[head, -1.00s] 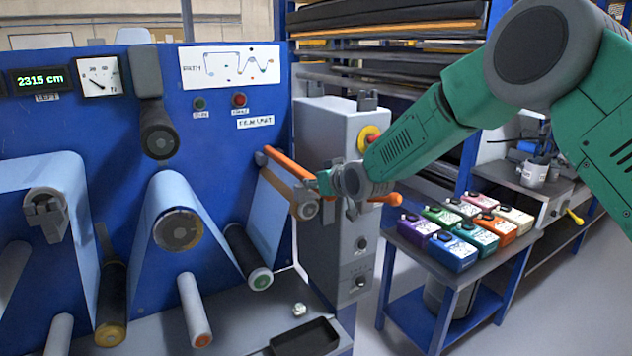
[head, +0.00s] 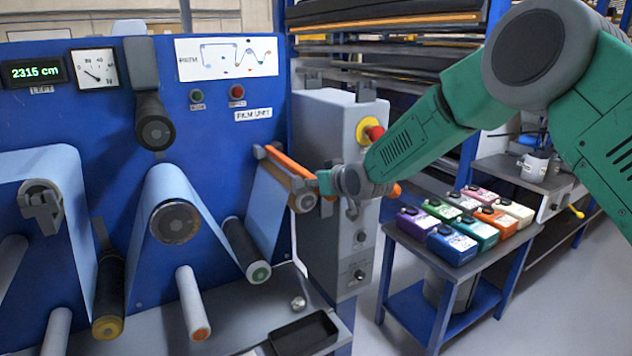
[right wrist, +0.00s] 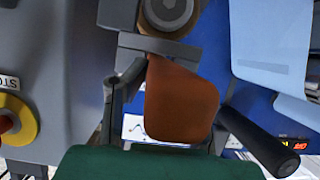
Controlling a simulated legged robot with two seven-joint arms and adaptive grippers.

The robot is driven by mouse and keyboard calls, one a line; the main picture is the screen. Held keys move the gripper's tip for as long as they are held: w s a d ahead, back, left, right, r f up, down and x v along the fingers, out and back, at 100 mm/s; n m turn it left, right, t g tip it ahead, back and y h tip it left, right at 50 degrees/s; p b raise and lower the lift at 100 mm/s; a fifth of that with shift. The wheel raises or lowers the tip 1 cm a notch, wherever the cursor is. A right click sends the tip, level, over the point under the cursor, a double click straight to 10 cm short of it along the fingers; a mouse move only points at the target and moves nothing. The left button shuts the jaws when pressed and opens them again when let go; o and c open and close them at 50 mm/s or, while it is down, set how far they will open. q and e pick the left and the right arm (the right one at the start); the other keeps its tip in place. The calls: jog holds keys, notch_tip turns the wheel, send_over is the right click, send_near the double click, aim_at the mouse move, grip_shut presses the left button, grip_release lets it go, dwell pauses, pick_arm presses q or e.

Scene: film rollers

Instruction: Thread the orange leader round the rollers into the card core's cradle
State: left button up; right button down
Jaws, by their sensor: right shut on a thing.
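The orange leader (head: 287,163) runs along the upper right edge of the blue machine panel, at the end of the pale blue film (head: 264,212). My right gripper (head: 326,183) is at its right end, beside a tan-rimmed round end (head: 305,198) that may be the card core. In the right wrist view my right gripper (right wrist: 150,52) is shut on the leader (right wrist: 180,100), whose broad orange-brown flap hangs towards the camera. A tan ring with a grey hub (right wrist: 168,10) is just beyond the fingers. The cradle cannot be made out clearly. My left gripper is out of view.
Several rollers stick out of the panel, including a black one (head: 243,247) and a pale one (head: 192,300). A grey cabinet (head: 338,130) with a red stop button (head: 370,131) stands behind my right wrist. A black tray (head: 303,335) lies below. Coloured boxes (head: 451,246) stand at right.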

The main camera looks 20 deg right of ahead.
jog(key=shift+r, duration=0.15)
jog(key=c, duration=1.2)
grip_release()
jog(key=shift+o, duration=0.3)
jog(key=o, duration=1.1)
jog(key=shift+o, duration=0.2)
jog(key=shift+s, duration=0.15)
jog(key=shift+f+p+v, duration=0.25)
jog(key=shift+p+v, duration=0.05)
jog(key=shift+v, duration=0.85)
jog(key=shift+s, duration=0.15)
jog(key=shift+f+v, duration=0.25)
jog(key=shift+v, duration=0.95)
